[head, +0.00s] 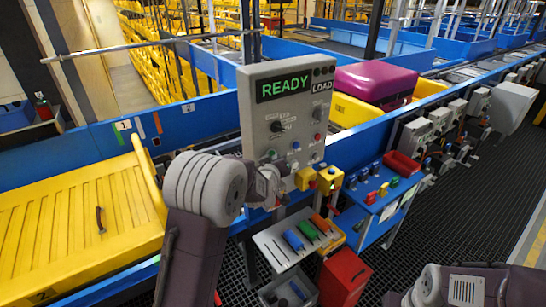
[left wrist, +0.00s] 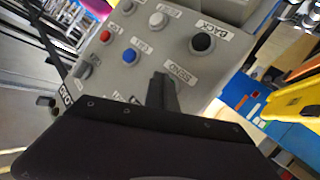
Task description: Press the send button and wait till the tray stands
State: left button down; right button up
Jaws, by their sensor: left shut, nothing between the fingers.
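The grey control panel (head: 290,105) stands in the middle of the head view; its display reads READY, with LOAD beside it. My left gripper (head: 270,182) is at the panel's lower left. In the left wrist view its shut, empty fingers (left wrist: 166,90) reach the panel face beside the SEND label, covering most of the button there. I cannot tell whether they touch it. A yellow tray (head: 75,210) marked 2 lies tilted at the left. Another yellow tray (head: 352,112) carries a magenta suitcase (head: 375,83) behind the panel. My right gripper is not visible.
A black button (left wrist: 202,42), a blue button (left wrist: 129,55) and a red button (left wrist: 105,36) sit near my left fingers. Yellow boxes (head: 320,180) jut out below the panel. A blue side table (head: 375,190) and red bin (head: 343,275) stand to the right.

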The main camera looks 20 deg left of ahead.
pick_arm(q)
jog(key=shift+w+a, duration=0.1)
dwell(0.5)
jog(key=shift+s+d, duration=0.6)
jog(key=shift+d, duration=0.1)
